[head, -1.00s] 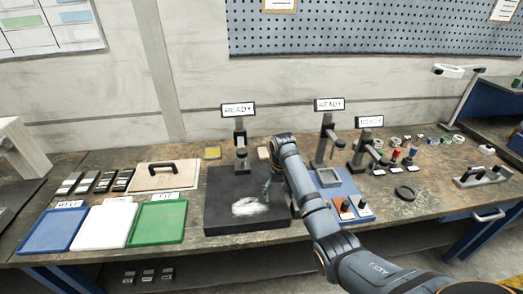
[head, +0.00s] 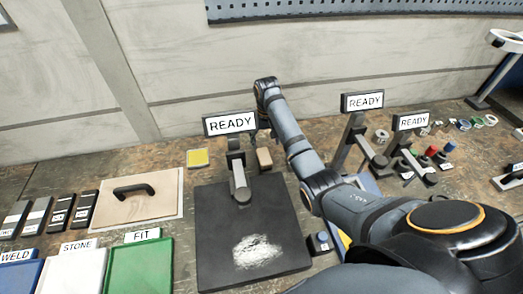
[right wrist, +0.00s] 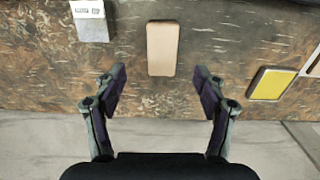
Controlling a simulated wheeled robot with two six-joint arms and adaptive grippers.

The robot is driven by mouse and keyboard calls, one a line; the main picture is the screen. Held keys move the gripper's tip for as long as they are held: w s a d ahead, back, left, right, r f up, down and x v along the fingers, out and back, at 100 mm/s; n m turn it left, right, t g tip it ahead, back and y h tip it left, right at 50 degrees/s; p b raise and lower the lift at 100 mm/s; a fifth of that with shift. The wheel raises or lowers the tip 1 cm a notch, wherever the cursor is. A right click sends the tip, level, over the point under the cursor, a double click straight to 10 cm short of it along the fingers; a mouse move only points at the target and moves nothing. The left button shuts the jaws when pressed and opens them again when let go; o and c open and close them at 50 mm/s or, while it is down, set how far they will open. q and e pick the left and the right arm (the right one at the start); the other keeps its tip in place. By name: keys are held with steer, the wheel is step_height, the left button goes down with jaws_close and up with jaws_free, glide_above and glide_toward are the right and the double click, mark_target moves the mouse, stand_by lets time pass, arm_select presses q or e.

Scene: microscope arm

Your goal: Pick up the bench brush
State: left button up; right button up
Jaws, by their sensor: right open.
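The likely bench brush is a small tan block (head: 264,160) lying on the bench behind the black plate, right of the microscope arm (head: 238,172). In the right wrist view the tan block (right wrist: 162,48) lies ahead of my right gripper (right wrist: 160,88), lined up with the gap between its fingers. That gripper is open and empty, apart from the block. Bristles cannot be made out. In the head view, the right gripper is mostly hidden behind the READY sign (head: 230,123) and the arm's end. My left gripper is not in view.
The black plate (head: 215,225) bears a white powdery patch (head: 257,251). A yellow pad (head: 198,158) lies to the left. A board with a black handle (head: 134,190) and coloured trays are further left. Other stands (head: 358,135) rise at right. The wall is close behind.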

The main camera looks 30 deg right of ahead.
mark_target(265, 157)
steer(key=f, duration=0.1)
steer(key=s+f, duration=0.1)
steer(key=f, duration=0.1)
steer(key=shift+a+f+p, duration=0.1)
steer(key=shift+f+p, duration=0.15)
steer(key=shift+p, duration=0.05)
steer(key=shift+w+f+p, duration=0.15)
steer(key=shift+w+f, duration=0.05)
steer(key=shift+f, duration=0.45)
steer(key=shift+w+f+p, duration=0.15)
steer(key=shift+f, duration=0.45)
step_height(265, 157, down, 4)
steer(key=shift+a+r, duration=0.1)
steer(key=shift+a, duration=0.05)
steer(key=shift+w+f, duration=0.1)
steer(key=shift+f, duration=0.15)
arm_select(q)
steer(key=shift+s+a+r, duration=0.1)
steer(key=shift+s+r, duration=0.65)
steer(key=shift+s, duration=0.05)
arm_select(e)
steer(key=c, duration=1.3)
